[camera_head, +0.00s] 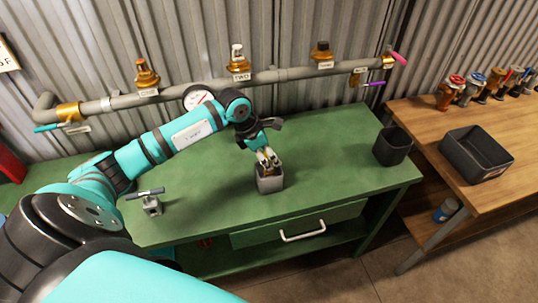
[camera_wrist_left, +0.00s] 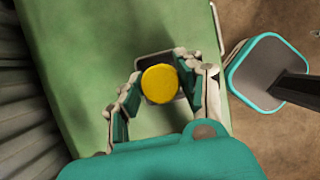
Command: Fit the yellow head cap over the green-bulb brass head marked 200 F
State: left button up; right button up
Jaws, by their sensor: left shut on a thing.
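The yellow head cap (camera_wrist_left: 160,83) is a round disc between the fingers of my left gripper (camera_wrist_left: 158,88) in the left wrist view. My left gripper (camera_head: 267,158) is shut on it, just over a small grey open box (camera_head: 271,184) on the green bench; I cannot tell whether the cap is still partly inside. Three brass heads stand on the grey pipe: a left one (camera_head: 146,76) with an orange-red top, a middle one (camera_head: 239,65) with a whitish top, and a right one (camera_head: 321,54) with a dark top. Their tags are too small to read, and I cannot pick out a green bulb.
The grey pipe (camera_head: 215,88) runs along the corrugated wall with a round gauge (camera_head: 198,97). A small grey valve-like fixture (camera_head: 151,203) and a black bin (camera_head: 392,146) stand on the green bench (camera_head: 325,150). A wooden table at right holds a black tray (camera_head: 475,155) and several fittings.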

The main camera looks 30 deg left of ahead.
pick_arm(q)
jog(key=shift+f+b, duration=0.65)
jog(key=shift+f, duration=0.15)
jog(key=o, duration=0.8)
jog(key=v, duration=1.2)
jog(key=shift+d, duration=0.1)
